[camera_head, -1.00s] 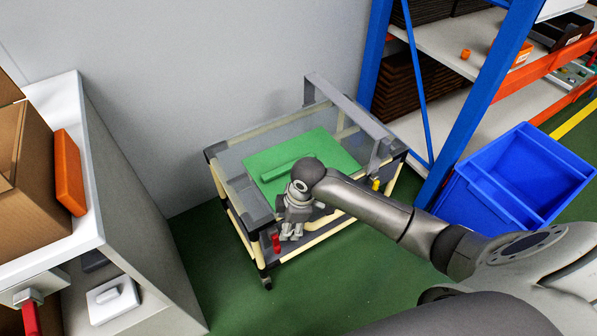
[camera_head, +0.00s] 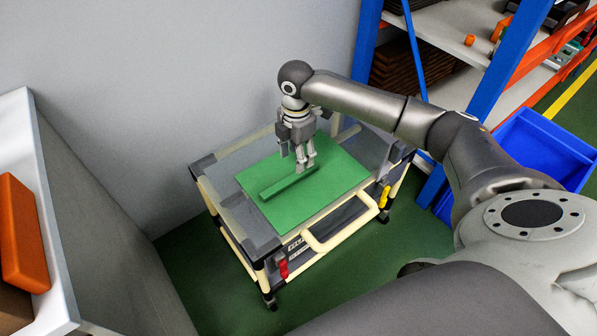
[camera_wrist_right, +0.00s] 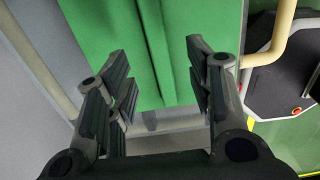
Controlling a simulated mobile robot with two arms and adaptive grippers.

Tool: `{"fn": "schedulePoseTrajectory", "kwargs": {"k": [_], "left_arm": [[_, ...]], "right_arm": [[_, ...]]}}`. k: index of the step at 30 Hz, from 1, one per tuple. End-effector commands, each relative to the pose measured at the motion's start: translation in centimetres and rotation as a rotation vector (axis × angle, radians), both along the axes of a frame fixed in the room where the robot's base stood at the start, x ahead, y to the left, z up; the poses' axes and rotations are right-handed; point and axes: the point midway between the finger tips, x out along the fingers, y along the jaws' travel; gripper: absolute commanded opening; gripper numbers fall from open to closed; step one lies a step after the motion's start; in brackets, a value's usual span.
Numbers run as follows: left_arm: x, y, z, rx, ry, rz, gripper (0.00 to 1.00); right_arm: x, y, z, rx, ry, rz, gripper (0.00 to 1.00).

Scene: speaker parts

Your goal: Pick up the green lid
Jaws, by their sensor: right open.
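The green lid (camera_head: 335,187) is a flat panel with a raised bar handle (camera_head: 290,186), lying on top of a cart. My right gripper (camera_head: 304,168) is above the lid, pointing down near the far end of the bar handle. In the right wrist view the gripper (camera_wrist_right: 163,80) is open and empty, with its fingers spread apart. The bar handle (camera_wrist_right: 152,40) runs up the picture between the lines of the fingers, over the green lid (camera_wrist_right: 105,30). I cannot tell whether the fingertips touch the lid. My left gripper is not in view.
The cart (camera_head: 238,217) has a pale push handle (camera_head: 340,226), a red part (camera_head: 284,269) and a yellow part (camera_head: 385,196) on its near side. A blue bin (camera_head: 530,150) and a blue-framed rack (camera_head: 500,70) stand right. A grey wall is behind.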

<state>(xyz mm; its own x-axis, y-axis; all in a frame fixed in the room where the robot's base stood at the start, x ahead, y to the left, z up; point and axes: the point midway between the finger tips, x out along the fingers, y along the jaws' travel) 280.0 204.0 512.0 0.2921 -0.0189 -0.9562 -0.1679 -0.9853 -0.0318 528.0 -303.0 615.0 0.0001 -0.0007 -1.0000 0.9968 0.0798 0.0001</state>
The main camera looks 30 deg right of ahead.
Motion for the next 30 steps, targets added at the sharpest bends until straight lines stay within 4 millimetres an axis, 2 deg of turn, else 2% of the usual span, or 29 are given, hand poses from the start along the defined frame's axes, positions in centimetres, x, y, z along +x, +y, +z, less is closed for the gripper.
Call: {"fn": "schedulePoseTrajectory", "kwargs": {"k": [3,9,14,22,29,30], "left_arm": [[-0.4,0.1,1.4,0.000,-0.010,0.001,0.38],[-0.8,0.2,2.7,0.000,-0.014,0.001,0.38],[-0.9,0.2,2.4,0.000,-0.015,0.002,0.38],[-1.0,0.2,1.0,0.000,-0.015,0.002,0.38],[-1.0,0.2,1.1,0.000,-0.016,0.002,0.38],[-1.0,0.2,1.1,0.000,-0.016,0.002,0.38]], "right_arm": [[0.0,0.0,-1.8,0.001,0.001,-0.001,0.48],[0.0,0.1,-3.0,0.001,0.000,-0.001,0.48],[0.1,0.1,-4.1,0.001,0.000,-0.001,0.48],[0.3,0.1,-7.9,-0.001,-0.001,-0.001,0.48],[0.3,0.1,-8.1,0.000,-0.002,-0.001,0.48],[0.3,0.1,-8.1,0.000,-0.002,-0.001,0.46]]}}
